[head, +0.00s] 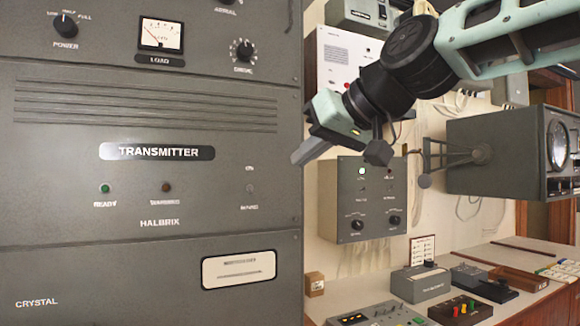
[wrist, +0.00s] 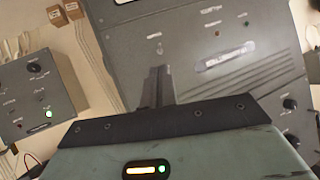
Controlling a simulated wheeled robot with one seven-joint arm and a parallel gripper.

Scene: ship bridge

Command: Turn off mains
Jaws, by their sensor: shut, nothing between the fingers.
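The grey transmitter (head: 150,190) fills the left of the head view. Its small mains toggle switch (head: 249,188) sits at the right of the panel, under an ON label; its lever position is too small to tell. The toggle also shows in the wrist view (wrist: 159,49), just beyond my fingertips. The green ready lamp (head: 104,188) appears lit, and a dull reddish lamp (head: 166,187) is beside it. My gripper (head: 300,157) is shut and empty, right of the toggle and higher in the head view. Its fingers (wrist: 157,72) point toward the panel, apparently apart from the toggle.
A grey wall box (head: 366,200) with knobs and a lit lamp hangs right of the transmitter. A desk with several instruments (head: 425,282) lies below. A pale drawer plate (head: 239,269) is under the toggle.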

